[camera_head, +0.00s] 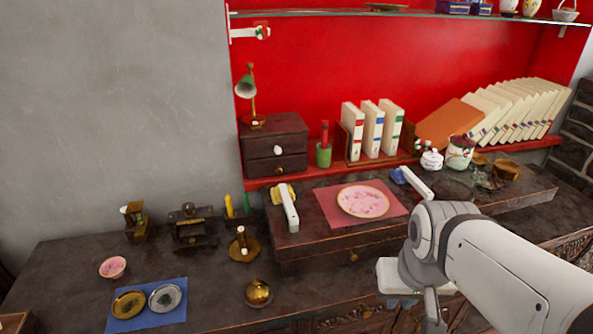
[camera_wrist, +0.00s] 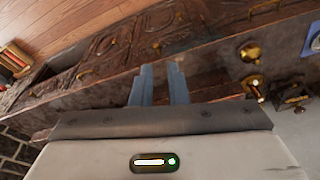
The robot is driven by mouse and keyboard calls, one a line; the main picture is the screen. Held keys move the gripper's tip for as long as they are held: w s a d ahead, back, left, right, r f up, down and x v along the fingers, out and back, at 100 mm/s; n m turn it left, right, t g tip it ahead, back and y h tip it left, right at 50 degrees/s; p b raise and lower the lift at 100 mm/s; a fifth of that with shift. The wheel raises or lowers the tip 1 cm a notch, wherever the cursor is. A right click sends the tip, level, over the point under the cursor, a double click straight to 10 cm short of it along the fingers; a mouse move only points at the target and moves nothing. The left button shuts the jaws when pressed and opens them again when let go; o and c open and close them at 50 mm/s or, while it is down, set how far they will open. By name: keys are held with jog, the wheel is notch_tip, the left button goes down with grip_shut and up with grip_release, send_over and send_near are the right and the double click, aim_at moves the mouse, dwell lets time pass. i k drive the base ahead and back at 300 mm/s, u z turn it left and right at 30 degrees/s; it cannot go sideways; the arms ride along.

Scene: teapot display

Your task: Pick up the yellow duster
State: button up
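The yellow duster (camera_head: 284,193) lies on the raised dark shelf of the desk, left of the pink mat. It has a yellow head at the back and a white handle (camera_head: 289,212) pointing toward the front. My gripper's two bluish fingers (camera_wrist: 160,75) show in the wrist view, apart with a narrow gap and nothing between them. In the head view my gripper's white body (camera_head: 400,274) is in front of the desk, right of and nearer than the duster. The duster is not visible in the wrist view.
A blue duster (camera_head: 415,182) lies right of the pink plate (camera_head: 363,201) on its mat (camera_head: 328,208). A brass candlestick (camera_head: 242,246) and brass bell-like pot (camera_head: 259,292) stand left and in front. A small drawer box (camera_head: 275,150) stands behind the yellow duster.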

aim_at(282, 194)
jog(key=z, duration=2.15)
jog(key=k, duration=2)
jog(key=u, duration=1.45)
jog(key=i, duration=1)
jog(key=u, duration=0.05)
